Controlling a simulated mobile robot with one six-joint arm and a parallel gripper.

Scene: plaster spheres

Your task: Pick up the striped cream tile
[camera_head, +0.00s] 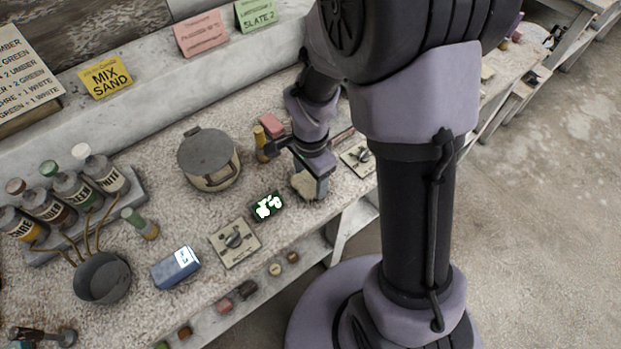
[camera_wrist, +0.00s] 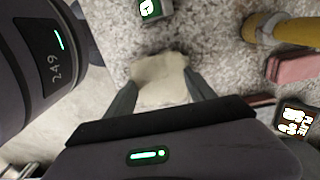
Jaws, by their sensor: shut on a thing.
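My gripper (camera_head: 311,172) is low over the worktop, right of the green-and-white box. In the wrist view its two fingers (camera_wrist: 160,98) stand on either side of a cream piece (camera_wrist: 160,72) and are shut on it. The cream piece has a rough, uneven outline; I cannot make out stripes on it. In the head view the cream piece (camera_head: 304,186) shows under the gripper, partly hidden by it. I cannot tell whether it touches the worktop. No clearly striped cream tile shows elsewhere.
The speckled worktop (camera_head: 195,228) holds a lidded pot (camera_head: 209,158), a green-and-white box (camera_head: 267,206), a switch plate (camera_head: 235,242), a blue box (camera_head: 176,267) and a grey bowl (camera_head: 102,278). A pink block (camera_head: 272,126) and yellow bottle (camera_head: 261,143) stand close behind my gripper.

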